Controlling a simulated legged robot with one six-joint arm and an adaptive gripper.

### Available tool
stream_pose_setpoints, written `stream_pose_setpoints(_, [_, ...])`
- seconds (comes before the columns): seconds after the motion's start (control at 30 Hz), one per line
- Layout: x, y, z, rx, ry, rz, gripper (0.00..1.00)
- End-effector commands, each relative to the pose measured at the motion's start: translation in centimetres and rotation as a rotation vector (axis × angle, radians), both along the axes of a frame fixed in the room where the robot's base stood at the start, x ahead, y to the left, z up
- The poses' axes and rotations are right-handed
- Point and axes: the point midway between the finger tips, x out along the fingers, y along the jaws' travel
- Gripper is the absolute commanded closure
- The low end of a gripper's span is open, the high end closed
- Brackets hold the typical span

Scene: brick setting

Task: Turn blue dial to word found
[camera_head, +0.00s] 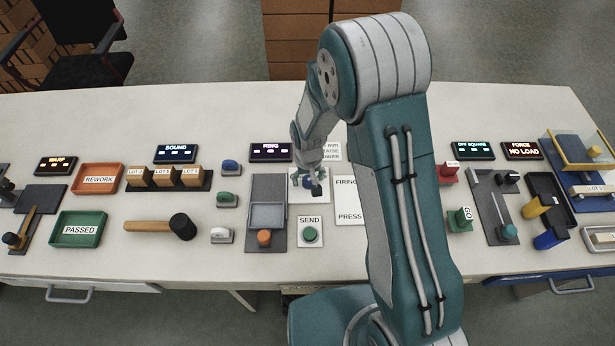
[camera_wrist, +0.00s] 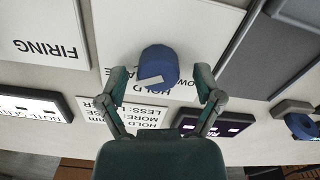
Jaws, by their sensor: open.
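The blue dial (camera_wrist: 160,64) is a round knob with a pale pointer mark on its near side in the wrist view. It sits on a white plate (camera_wrist: 112,30) with printed words, upside down here; "HOLD" and part of "LOW" show, and other letters are covered by the dial and a finger. My gripper (camera_wrist: 162,73) is open, one finger on each side of the dial, with gaps showing. In the head view my gripper (camera_head: 310,182) is down over the plate and mostly hides the dial.
A "FIRING / PRESS" card (camera_head: 347,204) lies right of the plate. A grey slider panel (camera_head: 268,184) stands to the left, and a green SEND button (camera_head: 310,234) in front. Behind are a lit display (camera_head: 270,152) and a text card (camera_wrist: 138,112). A mallet (camera_head: 160,228) lies further left.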

Motion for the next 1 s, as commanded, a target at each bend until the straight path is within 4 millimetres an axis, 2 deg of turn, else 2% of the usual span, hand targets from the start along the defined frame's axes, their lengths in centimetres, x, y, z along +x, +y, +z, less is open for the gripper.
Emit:
stream_pose_setpoints(0.17, [0.1, 0.0, 1.4, 0.0, -0.002, 0.0, 0.16])
stream_pose_setpoints(0.6, [0.2, 0.2, 9.9, 0.0, -0.004, 0.0, 0.16])
stream_pose_setpoints(0.8, [0.2, 0.2, 11.7, -0.001, 0.0, 0.0, 0.16])
stream_pose_setpoints(1.0, [0.2, 0.2, 11.8, -0.001, 0.001, 0.0, 0.16])
